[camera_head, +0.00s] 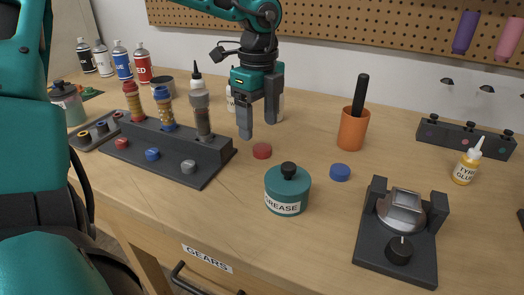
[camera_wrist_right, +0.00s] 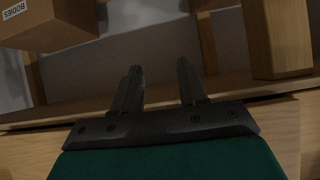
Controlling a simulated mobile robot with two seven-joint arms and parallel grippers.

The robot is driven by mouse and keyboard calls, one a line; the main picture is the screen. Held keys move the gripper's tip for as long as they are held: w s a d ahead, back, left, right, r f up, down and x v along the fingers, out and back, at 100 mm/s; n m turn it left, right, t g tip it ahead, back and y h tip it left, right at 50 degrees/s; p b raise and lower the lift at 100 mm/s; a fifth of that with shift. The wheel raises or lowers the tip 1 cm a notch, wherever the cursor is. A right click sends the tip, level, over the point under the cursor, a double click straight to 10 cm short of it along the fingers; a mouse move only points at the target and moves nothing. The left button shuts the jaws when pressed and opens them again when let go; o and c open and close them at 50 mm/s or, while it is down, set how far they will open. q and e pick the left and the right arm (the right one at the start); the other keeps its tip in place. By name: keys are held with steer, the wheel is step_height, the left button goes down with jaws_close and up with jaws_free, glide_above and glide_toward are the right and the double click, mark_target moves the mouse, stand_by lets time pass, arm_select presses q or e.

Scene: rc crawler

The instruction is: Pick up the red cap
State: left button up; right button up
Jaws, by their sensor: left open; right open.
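The red cap (camera_head: 262,151) is a small round disc lying flat on the wooden table, just right of the black shock stand. My left gripper (camera_head: 258,128) points down with its fingers apart and empty. Its fingertips show just above and behind the cap in the head view; the exact height gap is hard to judge. A similar blue cap (camera_head: 340,172) lies on the table to the right. My right gripper (camera_wrist_right: 160,72) is open and empty in the right wrist view, low by wooden furniture, away from the caps.
The black stand (camera_head: 205,171) holds several upright shocks left of the cap. A teal grease jar (camera_head: 287,194) stands in front of it, and an orange cup (camera_head: 352,131) behind right. Bottles stand behind the gripper. A black fixture (camera_head: 426,262) sits front right.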

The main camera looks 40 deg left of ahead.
mark_target(261, 147)
arm_select(q)
step_height(261, 147, down, 5)
steer(key=shift+w+d+f, duration=0.1)
steer(key=shift+d+f, duration=0.05)
steer(key=c, duration=1.1)
steer(key=shift+r, duration=0.2)
